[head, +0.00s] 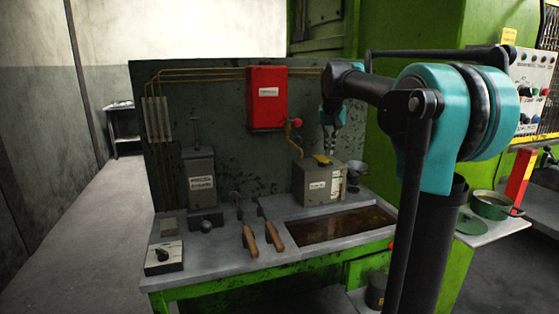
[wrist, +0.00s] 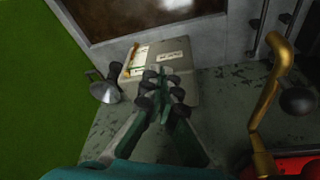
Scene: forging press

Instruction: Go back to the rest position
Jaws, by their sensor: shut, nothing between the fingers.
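My gripper (head: 328,148) hangs from my teal and black arm, in front of the bench's dark back panel (head: 225,140). Its fingers point down above the grey box (head: 312,186) with a yellow mark on top. In the wrist view the gripper (wrist: 163,82) is shut and empty, and its dark fingertips overlap the same box (wrist: 183,55). I cannot tell the exact gap between fingertips and box. My arm reaches in from the right of the head view and hides part of the bench's right end.
A metal funnel (head: 355,170) stands to the right. The dark liquid basin (head: 335,225) and two wooden-handled tools (head: 260,233) are nearer. Free floor lies left.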

